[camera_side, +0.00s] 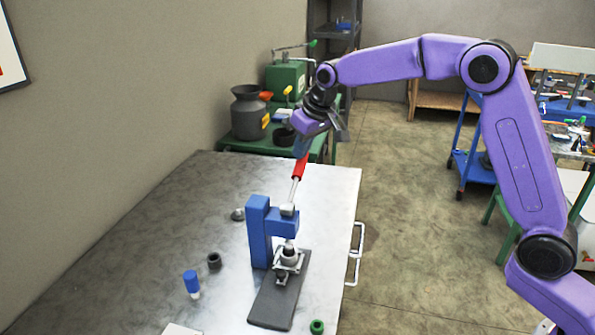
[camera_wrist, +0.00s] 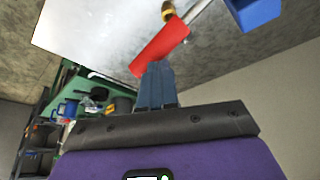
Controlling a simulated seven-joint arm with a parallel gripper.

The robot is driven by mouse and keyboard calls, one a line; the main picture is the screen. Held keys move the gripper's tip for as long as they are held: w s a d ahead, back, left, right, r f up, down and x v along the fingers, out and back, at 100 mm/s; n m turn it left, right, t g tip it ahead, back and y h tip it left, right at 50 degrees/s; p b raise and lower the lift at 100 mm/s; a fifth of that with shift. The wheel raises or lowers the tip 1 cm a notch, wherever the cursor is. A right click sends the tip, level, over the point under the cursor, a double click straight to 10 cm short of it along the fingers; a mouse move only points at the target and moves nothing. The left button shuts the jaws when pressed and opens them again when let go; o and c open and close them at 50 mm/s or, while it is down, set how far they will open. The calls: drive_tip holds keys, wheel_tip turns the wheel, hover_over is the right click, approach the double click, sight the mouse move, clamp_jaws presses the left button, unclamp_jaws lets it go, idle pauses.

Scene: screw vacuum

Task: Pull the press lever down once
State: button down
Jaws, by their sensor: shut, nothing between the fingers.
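The press (camera_side: 259,230) is a blue upright frame on a dark base plate, standing on the metal table. Its lever has a red handle (camera_side: 300,167) on a silver rod and points steeply up from the press head. In the wrist view the red handle (camera_wrist: 160,46) lies just beyond my fingertips, and part of the blue press (camera_wrist: 255,10) shows at the top right. My gripper (camera_side: 301,150) is shut with its fingertips at the top end of the red handle; it also shows in the wrist view (camera_wrist: 156,72). Whether the tips touch the handle I cannot tell.
The grey metal table (camera_side: 150,260) holds a blue-capped bottle (camera_side: 191,283), a dark ring (camera_side: 214,261), a small grey part (camera_side: 238,214) and a green ring (camera_side: 317,326). A green bench with a grey can (camera_side: 249,115) stands behind. The table's left side is mostly clear.

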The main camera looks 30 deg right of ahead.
drive_tip(key=shift+w+f, duration=0.15)
drive_tip(key=shift+f, duration=0.9)
